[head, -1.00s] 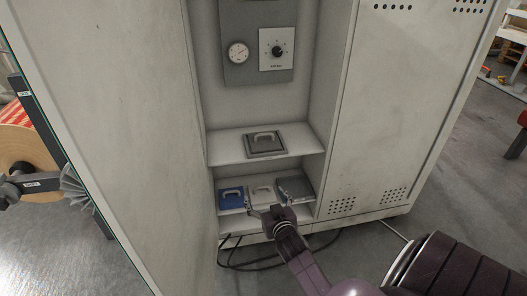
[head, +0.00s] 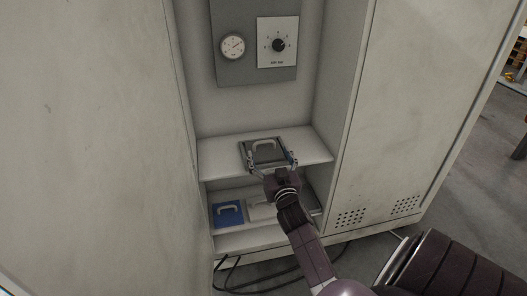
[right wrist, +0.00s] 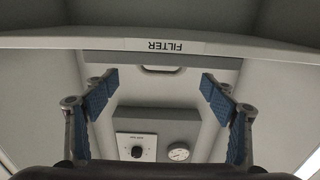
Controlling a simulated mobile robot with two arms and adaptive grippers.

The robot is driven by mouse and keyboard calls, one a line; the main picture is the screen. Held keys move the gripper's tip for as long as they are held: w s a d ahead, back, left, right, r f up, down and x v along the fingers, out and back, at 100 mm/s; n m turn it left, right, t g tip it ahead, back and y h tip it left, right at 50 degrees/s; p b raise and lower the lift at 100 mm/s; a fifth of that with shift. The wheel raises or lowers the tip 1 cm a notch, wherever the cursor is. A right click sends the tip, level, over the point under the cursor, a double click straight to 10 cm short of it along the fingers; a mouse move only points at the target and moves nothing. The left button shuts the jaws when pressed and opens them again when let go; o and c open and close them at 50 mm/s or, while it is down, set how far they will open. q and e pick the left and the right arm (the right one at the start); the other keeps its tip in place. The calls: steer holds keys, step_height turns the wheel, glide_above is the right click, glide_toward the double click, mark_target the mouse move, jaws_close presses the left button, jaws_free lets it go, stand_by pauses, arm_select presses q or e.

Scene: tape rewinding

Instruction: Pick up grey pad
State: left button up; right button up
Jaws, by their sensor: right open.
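A grey pad (head: 262,157) with a light handle (head: 264,145) lies on the upper shelf of the open cabinet. My right gripper (head: 271,165) is open at the front of this pad, with a finger near each side. In the right wrist view, the open fingers (right wrist: 160,80) stand either side of a handle shape (right wrist: 160,70); contact cannot be told. On the lower shelf sit a blue pad (head: 228,214) and a white pad (head: 260,211). Another grey pad at the lower right is mostly hidden behind my right arm. My left gripper is not in view.
The upper shelf (head: 222,158) has bare room beside the pad. A gauge (head: 232,46) and a dial (head: 278,45) are on the back panel. Cabinet walls close in both sides. Cables lie on the floor below.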

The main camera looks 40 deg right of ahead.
mark_target(264, 147)
steer(key=b+x, duration=0.1)
steer(key=x, duration=0.5)
steer(key=shift+w, duration=0.1)
steer(key=shift+c, duration=0.2)
steer(key=c, duration=1.2)
steer(key=shift+r, duration=0.1)
